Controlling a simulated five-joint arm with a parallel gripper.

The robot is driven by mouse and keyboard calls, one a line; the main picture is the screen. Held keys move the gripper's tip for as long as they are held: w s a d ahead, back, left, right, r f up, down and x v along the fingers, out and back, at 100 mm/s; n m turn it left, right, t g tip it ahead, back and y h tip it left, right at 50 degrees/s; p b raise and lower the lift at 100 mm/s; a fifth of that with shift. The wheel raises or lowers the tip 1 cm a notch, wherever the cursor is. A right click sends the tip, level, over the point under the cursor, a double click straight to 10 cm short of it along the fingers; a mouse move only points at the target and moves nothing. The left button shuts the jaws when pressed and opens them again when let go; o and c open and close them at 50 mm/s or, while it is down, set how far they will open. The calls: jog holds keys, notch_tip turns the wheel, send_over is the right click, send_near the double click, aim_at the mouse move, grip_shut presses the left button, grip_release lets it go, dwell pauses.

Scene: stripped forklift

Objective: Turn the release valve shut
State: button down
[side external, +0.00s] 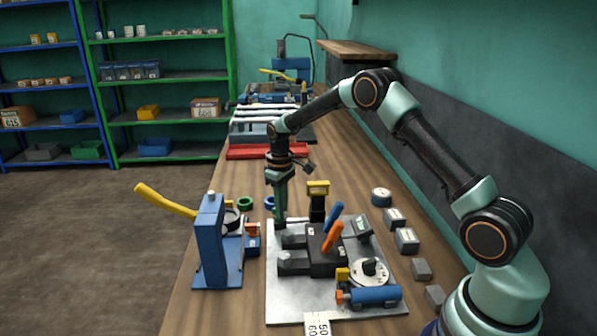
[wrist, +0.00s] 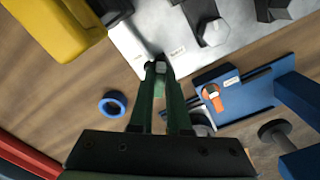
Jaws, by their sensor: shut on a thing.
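My gripper (side external: 280,218) points straight down at the far left corner of the light metal plate (side external: 285,308). In the wrist view its green fingers (wrist: 158,70) are closed around a small grey knob (wrist: 161,63) at the plate's edge, which looks like the release valve. A small white label (wrist: 178,50) lies beside it. The fingers hide most of the knob, so its turn angle cannot be read. The plate carries a dark block (side external: 325,262) with an orange lever (side external: 332,237) and a blue lever (side external: 334,218).
A blue press (side external: 212,245) with a yellow handle (side external: 165,200) stands left of the plate. A yellow-topped black post (side external: 317,200) stands close right of my gripper. A blue ring (wrist: 112,104) lies nearby. Grey blocks (side external: 406,240) line the right side.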

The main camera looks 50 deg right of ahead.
jog(key=m, duration=0.5)
jog(key=shift+a+r+m, duration=0.1)
jog(key=shift+a+m, duration=0.05)
jog(key=shift+m, duration=0.15)
jog(key=shift+w+a+m, duration=0.1)
jog(key=shift+m, duration=2.2)
jog(key=c, duration=0.9)
grip_release()
jog(key=shift+r, duration=6.05)
